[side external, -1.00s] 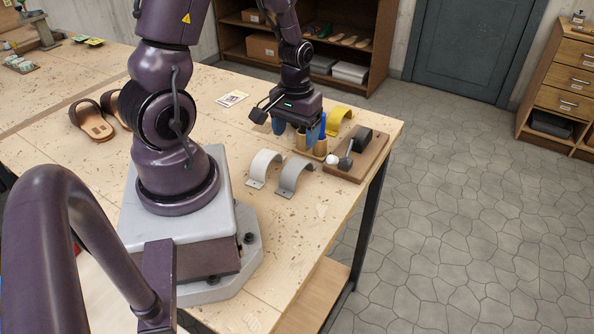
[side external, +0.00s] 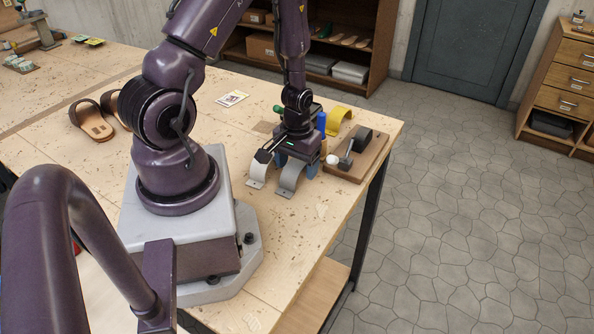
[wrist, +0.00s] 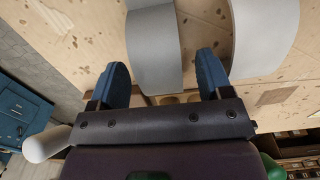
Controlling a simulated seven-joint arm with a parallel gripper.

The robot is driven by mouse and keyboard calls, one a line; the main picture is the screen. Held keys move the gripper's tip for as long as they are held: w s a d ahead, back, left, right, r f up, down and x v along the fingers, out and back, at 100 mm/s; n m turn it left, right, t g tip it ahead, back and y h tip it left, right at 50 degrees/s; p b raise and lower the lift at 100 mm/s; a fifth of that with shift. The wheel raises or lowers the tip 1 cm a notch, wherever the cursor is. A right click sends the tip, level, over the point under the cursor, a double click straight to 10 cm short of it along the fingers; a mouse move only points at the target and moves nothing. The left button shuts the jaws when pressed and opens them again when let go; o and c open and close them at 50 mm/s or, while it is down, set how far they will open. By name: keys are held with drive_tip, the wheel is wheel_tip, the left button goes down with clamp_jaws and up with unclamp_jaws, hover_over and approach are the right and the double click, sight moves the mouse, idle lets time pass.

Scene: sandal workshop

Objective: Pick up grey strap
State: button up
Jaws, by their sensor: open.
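The grey strap (side external: 290,180) is an arched band standing on the workbench in the side view, partly hidden by my gripper. In the wrist view the grey strap (wrist: 155,45) lies ahead of and between the two blue fingers. My gripper (side external: 296,164) is low over the strap with its fingers apart. In the wrist view my gripper (wrist: 162,66) is open, with one finger to each side of the strap; I cannot tell whether they touch it. A paler, white strap (side external: 258,170) stands just left of it, and the white strap also shows in the wrist view (wrist: 265,35).
A yellow strap (side external: 340,119) stands behind my gripper. A wooden board (side external: 368,165) with a dark block and a white-ended tool (side external: 333,159) is close on the right. A tool holder behind my gripper is mostly hidden. Sandals (side external: 92,120) lie far left.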

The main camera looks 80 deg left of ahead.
drive_tip(key=c, duration=1.1)
drive_tip(key=shift+o, duration=0.2)
drive_tip(key=shift+r, duration=0.1)
